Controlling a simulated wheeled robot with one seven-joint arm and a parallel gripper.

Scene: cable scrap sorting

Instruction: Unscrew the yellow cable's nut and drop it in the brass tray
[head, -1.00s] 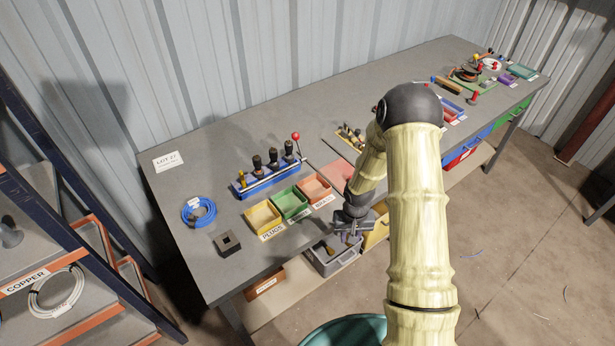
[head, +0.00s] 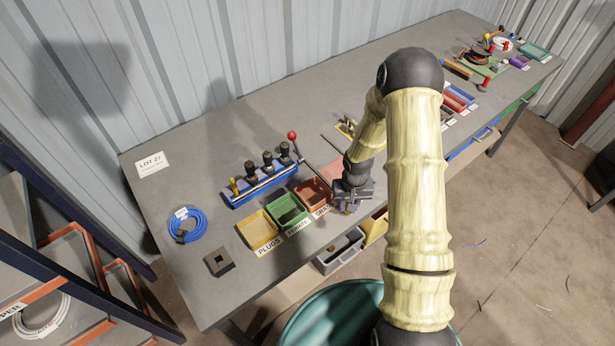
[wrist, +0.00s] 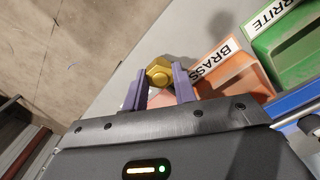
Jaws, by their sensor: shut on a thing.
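My gripper (head: 349,207) is over the bench's front edge, just right of the brass tray (head: 312,196). In the wrist view my gripper (wrist: 159,88) has its purple fingers shut on a gold hex nut (wrist: 158,72). The nut is held at the fingertips, clear of the tray. The orange brass tray with its BRASS label (wrist: 211,64) lies just to the right in the wrist view. A blue rack (head: 262,186) holds several upright black-topped cable ends and a slim yellow piece (head: 234,187) at its left end. The yellow cable itself cannot be made out clearly.
The green ferrite tray (head: 287,210) and yellow plugs tray (head: 258,230) stand left of the brass tray. A red-knobbed lever (head: 293,136) rises behind. A grey bin (head: 341,252) sits below the bench edge. A blue cable coil (head: 187,226) and dark square block (head: 219,262) lie at left.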

